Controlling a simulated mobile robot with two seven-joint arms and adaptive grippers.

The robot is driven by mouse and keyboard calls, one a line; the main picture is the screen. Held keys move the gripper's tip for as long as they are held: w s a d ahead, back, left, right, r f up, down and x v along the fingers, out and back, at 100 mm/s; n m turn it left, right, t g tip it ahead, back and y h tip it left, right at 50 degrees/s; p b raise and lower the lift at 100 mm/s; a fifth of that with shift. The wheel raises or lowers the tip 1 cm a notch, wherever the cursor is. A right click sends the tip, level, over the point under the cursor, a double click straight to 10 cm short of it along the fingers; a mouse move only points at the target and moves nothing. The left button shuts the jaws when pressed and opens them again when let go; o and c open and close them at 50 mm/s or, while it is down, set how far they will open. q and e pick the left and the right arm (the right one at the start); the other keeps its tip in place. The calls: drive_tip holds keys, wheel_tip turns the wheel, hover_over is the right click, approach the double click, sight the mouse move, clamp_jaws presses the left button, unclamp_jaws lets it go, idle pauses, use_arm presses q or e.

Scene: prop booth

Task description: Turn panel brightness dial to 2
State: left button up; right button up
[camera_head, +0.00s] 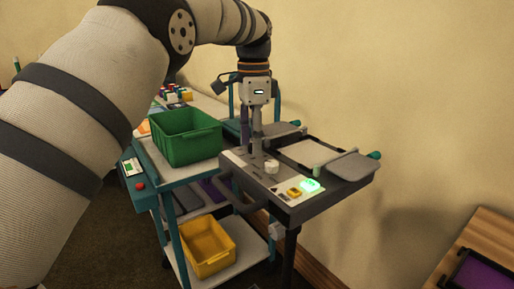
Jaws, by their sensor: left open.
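My right gripper is not in view.
A lit green button (311,185) and a yellow button (295,192) sit right of the knob. A green bin (187,138) stands on the cart at left, close to the panel. A yellow bin (208,246) is on the lower shelf. A wooden table (470,250) is at lower right.

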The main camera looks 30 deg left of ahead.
use_arm(q)
drive_tip(key=shift+w+f, duration=0.15)
drive_tip(key=shift+f, duration=0.2)
drive_tip(key=shift+r, duration=0.2)
clamp_jaws()
